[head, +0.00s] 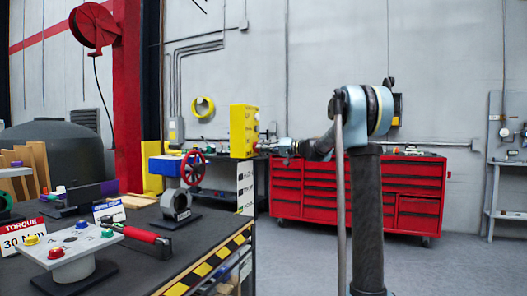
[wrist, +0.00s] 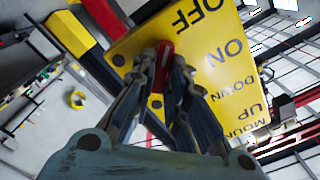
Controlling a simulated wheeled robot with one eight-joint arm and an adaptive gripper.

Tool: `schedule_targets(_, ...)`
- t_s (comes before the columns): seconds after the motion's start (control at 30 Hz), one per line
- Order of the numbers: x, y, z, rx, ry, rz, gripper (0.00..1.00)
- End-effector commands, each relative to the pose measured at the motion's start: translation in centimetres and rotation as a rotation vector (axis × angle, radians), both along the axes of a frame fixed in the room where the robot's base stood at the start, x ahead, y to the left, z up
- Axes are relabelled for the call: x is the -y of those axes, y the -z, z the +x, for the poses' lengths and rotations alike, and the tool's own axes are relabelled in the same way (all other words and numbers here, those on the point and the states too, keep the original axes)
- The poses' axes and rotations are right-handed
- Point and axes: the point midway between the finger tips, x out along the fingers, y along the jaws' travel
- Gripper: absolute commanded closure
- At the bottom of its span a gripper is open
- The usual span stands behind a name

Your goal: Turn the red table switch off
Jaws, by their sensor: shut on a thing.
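A yellow box (head: 243,130) stands up beyond the workbench in the head view. In the wrist view its yellow panel (wrist: 215,75) fills the upper middle, with the words OFF, ON, DOWN, UP and a partly cut-off MOUN. A red switch lever (wrist: 163,66) sticks out of the panel near the OFF and ON labels. My gripper (wrist: 164,78) is shut on this red lever, with one finger on each side. In the head view my gripper (head: 268,146) is at the right face of the yellow box. The lever's base is partly hidden by the fingers.
A black workbench (head: 185,245) with a yellow-striped edge lies at the left. It carries a valve with a red handwheel (head: 193,168) and a white panel with colored buttons (head: 72,243). A red tool cabinet (head: 415,195) stands behind my arm. The floor at the right is clear.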

Motion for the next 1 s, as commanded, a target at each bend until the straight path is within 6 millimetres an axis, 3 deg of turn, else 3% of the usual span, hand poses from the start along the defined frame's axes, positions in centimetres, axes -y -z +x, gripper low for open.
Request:
schedule_targets(0.33,0.0,0.3,0.0,0.001,0.001,-0.006,1.00)
schedule_targets(0.37,0.0,0.3,0.0,0.001,0.001,-0.006,0.80)
schedule_targets(0.43,0.0,0.2,0.0,0.001,0.002,-0.006,0.67)
schedule_targets(0.8,0.2,0.1,-0.1,0.000,0.001,-0.002,0.67)
schedule_targets(1.0,2.3,0.1,-0.7,0.001,0.004,-0.001,0.67)
